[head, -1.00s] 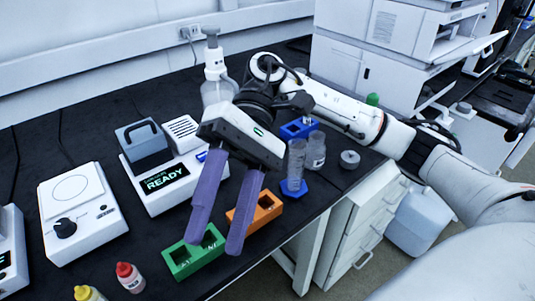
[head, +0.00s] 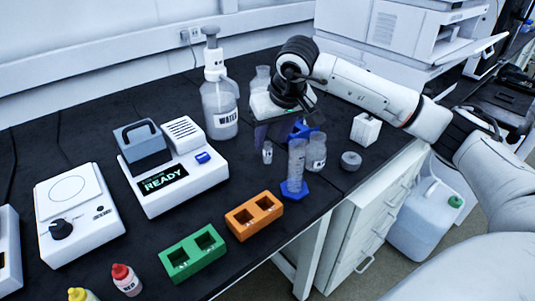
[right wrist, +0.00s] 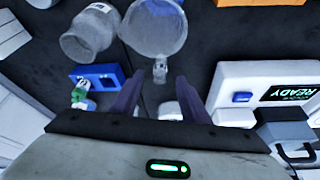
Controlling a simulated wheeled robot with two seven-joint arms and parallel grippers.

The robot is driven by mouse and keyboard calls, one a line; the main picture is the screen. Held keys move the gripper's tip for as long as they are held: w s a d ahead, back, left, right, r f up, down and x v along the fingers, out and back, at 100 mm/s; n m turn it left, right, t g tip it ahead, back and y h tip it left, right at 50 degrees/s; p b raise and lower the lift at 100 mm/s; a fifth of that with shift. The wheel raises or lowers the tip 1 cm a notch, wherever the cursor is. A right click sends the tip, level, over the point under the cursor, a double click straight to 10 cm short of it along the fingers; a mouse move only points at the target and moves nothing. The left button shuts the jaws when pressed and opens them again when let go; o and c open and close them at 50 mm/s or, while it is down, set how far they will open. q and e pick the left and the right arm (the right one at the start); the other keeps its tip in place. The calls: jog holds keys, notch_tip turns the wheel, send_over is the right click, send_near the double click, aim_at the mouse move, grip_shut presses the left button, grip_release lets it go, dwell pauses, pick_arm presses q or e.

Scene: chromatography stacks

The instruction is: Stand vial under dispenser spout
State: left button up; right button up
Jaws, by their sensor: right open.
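A small clear vial (head: 267,152) stands upright on the black bench, left of the tall clear cylinder. It also shows in the right wrist view (right wrist: 160,70), just beyond the fingertips. My right gripper (head: 278,137) is above the bench behind the vial. Its purple fingers (right wrist: 158,90) are open, with the vial ahead of the gap and not gripped. The dispenser is a clear bottle marked WATER (head: 220,110) with a white pump head, left of the gripper. The bench under its spout looks empty. My left gripper is not in view.
The tall cylinder (head: 296,165) on a blue foot and a clear jar (head: 316,152) stand close right of the vial. A blue rack (right wrist: 103,73) is beside the gripper. The READY device (head: 175,180), orange rack (head: 254,216) and green rack (head: 193,254) are at left and front.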

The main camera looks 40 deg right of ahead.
aim_at(269, 145)
jog(key=x, duration=0.6)
jog(key=shift+w, duration=0.1)
grip_shut()
